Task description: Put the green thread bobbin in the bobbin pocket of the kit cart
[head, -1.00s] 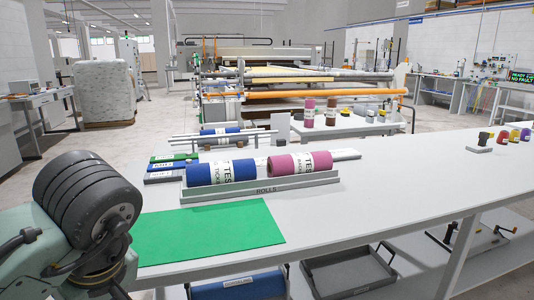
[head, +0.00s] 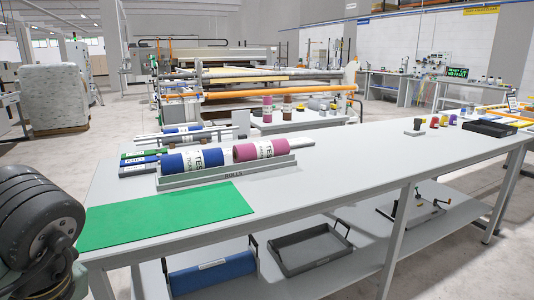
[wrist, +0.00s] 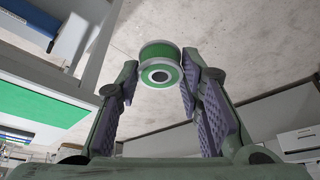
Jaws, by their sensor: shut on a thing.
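The green thread bobbin (wrist: 160,54) is between the two fingers of my gripper (wrist: 159,67) in the wrist view. It has green flanges, a pale band and a dark centre hole. My gripper is shut on it, with the purple ridged pads at its left and right sides. The bobbin is held off the floor, clear of the table. My gripper and the green bobbin do not show in the head view, where only part of my arm is at the lower left. I cannot make out the kit cart or its bobbin pocket in either view.
A long white table (head: 330,162) holds a green mat (head: 165,217), a rolls rack (head: 228,176), several small coloured spools (head: 434,122) and a black tray (head: 488,128). Its lower shelf carries a grey tray (head: 312,250) and a blue roll (head: 213,276). Floor shows at the lower right.

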